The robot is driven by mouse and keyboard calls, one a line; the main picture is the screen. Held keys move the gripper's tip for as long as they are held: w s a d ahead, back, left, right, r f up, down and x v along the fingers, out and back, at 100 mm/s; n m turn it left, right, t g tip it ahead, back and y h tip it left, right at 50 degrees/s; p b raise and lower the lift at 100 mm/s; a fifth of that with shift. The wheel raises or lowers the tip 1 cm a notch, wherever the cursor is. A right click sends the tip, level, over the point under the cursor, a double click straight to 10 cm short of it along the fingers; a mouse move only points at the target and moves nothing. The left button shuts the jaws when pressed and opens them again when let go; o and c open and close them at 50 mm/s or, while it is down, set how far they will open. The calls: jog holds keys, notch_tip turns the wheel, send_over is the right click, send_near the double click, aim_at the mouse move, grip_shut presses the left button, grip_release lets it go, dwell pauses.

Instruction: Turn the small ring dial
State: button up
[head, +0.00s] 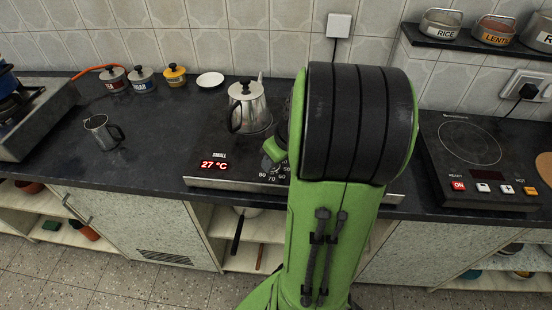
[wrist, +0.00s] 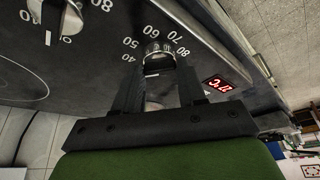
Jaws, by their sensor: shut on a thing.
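The small ring dial (wrist: 158,50) is a round metal knob with a white mark and numbers from 40 to 80 around it. In the wrist view it sits between the fingertips of my gripper (wrist: 158,68), which is shut on it. The hot plate (head: 213,184) carries a red display (head: 214,165) reading 27 °C under the word SMALL. A steel pot (head: 248,108) with a lid stands on the hot plate.
A second knob (wrist: 62,17) is near the first in the wrist view. A steel jug (head: 101,132) stands on the dark worktop (head: 160,130). Lidded pots (head: 142,80) are at the back wall. Another cooker (head: 480,160) is at the right.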

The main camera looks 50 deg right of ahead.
jog(key=shift+m, duration=0.4)
jog(key=o, duration=1.1)
jog(key=shift+c, duration=0.2)
jog(key=p+v, duration=0.5)
jog(key=v, duration=1)
jog(key=shift+a+r+p, duration=0.25)
jog(key=shift+r+p, duration=0.1)
jog(key=shift+r, duration=0.05)
